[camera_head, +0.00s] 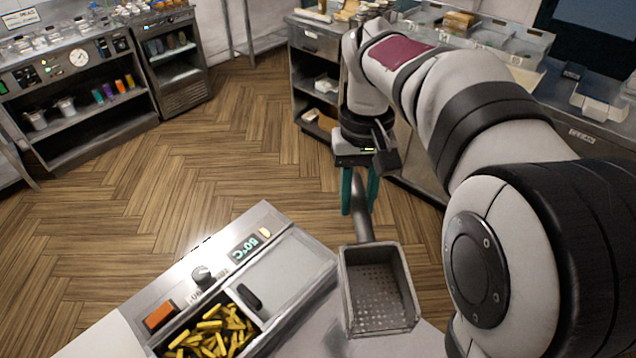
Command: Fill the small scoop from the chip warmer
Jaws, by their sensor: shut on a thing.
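The small scoop (378,290) is a grey metal box with a perforated bottom and a dark handle (361,212). It looks empty. My gripper (358,196), with teal fingers, is shut on the handle, and the scoop's box points toward the camera, to the right of the warmer. A light lid with a black handle (285,273) covers the part beside the well.
A pale work surface (318,335) lies under and beside the scoop. My arm fills the right side. Counters with shelves (75,110) stand at the back left, and another counter (318,40) with trays stands at the back right. Wooden floor (200,170) lies open between.

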